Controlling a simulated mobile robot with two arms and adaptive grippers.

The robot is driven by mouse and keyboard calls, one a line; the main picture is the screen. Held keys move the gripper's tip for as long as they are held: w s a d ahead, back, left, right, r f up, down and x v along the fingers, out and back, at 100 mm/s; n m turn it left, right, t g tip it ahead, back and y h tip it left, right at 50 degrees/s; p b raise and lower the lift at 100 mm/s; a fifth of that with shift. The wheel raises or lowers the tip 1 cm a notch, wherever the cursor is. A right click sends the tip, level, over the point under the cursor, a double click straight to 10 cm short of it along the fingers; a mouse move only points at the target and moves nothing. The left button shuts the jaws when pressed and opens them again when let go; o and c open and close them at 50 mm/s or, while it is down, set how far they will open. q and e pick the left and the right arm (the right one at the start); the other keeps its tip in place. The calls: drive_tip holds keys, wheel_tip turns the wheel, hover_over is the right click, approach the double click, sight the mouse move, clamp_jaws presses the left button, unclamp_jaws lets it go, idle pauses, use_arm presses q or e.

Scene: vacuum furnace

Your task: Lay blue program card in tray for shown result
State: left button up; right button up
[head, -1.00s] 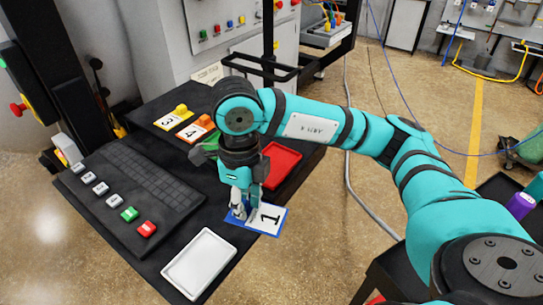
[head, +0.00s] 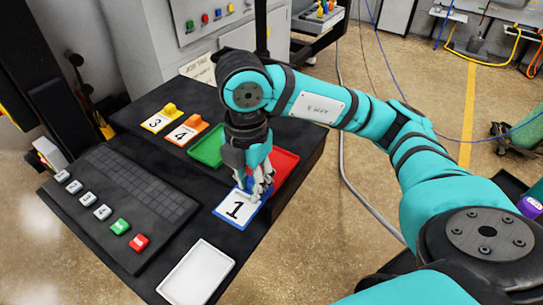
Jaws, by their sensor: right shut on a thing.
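The blue program card (head: 238,209) has a white face with a black 1 and a blue border. My right gripper (head: 258,192) is shut on its upper end, and the fingers hide that end. I cannot tell whether the card touches the black desk (head: 160,250) or hangs just above it. A white tray (head: 197,272) lies empty in front of the card. A red tray (head: 285,164) and a green tray (head: 207,148) lie behind, partly hidden by my right arm and gripper. My left gripper is not in view.
A yellow card marked 3 (head: 158,121) and an orange card marked 4 (head: 185,133) lie at the back left. A keyboard panel with a green button (head: 120,227) and red button (head: 139,242) is at left. A sign (head: 198,67) stands behind, only partly legible.

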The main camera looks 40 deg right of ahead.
drive_tip(key=p, duration=0.3)
hover_over(275, 164)
drive_tip(key=shift+f, duration=0.6)
wheel_tip(275, 164, down, 3)
drive_tip(key=shift+w+r+p, duration=0.1)
drive_tip(key=shift+r+p, duration=0.1)
drive_tip(key=shift+p, duration=0.45)
drive_tip(key=shift+f, duration=0.65)
drive_tip(key=o, duration=0.9)
drive_tip(key=shift+o, duration=0.2)
